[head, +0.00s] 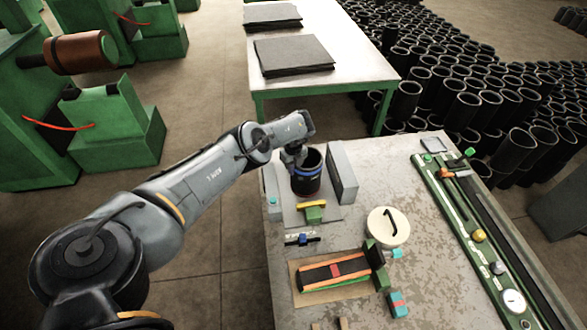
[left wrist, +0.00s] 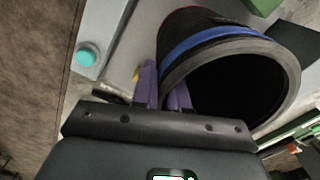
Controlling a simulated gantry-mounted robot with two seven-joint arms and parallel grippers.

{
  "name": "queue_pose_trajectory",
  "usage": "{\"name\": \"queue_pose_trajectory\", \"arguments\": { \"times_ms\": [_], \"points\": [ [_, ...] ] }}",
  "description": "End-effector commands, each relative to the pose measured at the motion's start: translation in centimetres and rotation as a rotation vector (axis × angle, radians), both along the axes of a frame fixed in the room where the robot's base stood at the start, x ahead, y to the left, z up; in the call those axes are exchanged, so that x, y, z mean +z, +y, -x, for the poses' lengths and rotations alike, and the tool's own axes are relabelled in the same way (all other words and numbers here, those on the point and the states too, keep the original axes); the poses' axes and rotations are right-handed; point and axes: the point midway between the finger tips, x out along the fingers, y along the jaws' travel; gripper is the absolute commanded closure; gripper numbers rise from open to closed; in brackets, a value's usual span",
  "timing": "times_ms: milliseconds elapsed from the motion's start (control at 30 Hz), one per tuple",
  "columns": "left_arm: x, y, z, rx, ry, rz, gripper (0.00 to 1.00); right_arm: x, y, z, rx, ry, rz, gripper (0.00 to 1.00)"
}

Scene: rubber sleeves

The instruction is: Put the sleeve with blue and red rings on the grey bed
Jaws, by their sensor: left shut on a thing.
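The black sleeve with a blue ring (head: 307,181) stands about upright at the far left of the table. Its open mouth and blue ring show large in the left wrist view (left wrist: 205,40), with a trace of red farther down its side. My left gripper (head: 297,158) is shut on the sleeve's rim, its purple fingers (left wrist: 163,92) at the wall. The grey bed (head: 329,214) is a flat plate under and in front of the sleeve, beside a grey block. Whether the sleeve touches the bed is hidden. My right gripper is not in view.
The grey block (head: 341,172) stands close right of the sleeve. A yellow-and-green clamp (head: 313,211) is in front. A round cream lid (head: 387,227), a wooden tray (head: 297,290) with a dark red-banded piece and a green rail (head: 455,215) are nearby.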

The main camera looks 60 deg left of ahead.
Motion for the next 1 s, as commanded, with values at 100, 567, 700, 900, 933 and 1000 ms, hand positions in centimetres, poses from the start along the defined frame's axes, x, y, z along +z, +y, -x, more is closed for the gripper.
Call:
{"name": "queue_pose_trajectory", "arguments": {
  "times_ms": [100,567,700,900,933,1000],
  "points": [
    [-0.2,0.0,-0.1,0.001,-0.003,0.000,1.00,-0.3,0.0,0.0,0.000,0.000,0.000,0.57],
    [-0.2,0.0,0.0,0.000,0.000,0.000,0.61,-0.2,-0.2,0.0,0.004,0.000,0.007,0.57],
    [0.3,0.0,0.0,0.001,0.000,0.000,0.61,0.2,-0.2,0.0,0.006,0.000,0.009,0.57],
    [3.1,0.0,-0.1,0.002,-0.003,0.002,0.61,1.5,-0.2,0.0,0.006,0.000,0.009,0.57],
    [3.6,0.0,-0.1,0.002,-0.004,0.003,0.61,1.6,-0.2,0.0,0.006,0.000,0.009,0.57],
    [5.0,0.0,-0.1,0.002,-0.004,0.003,0.61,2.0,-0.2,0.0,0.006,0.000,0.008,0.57]
  ]
}}
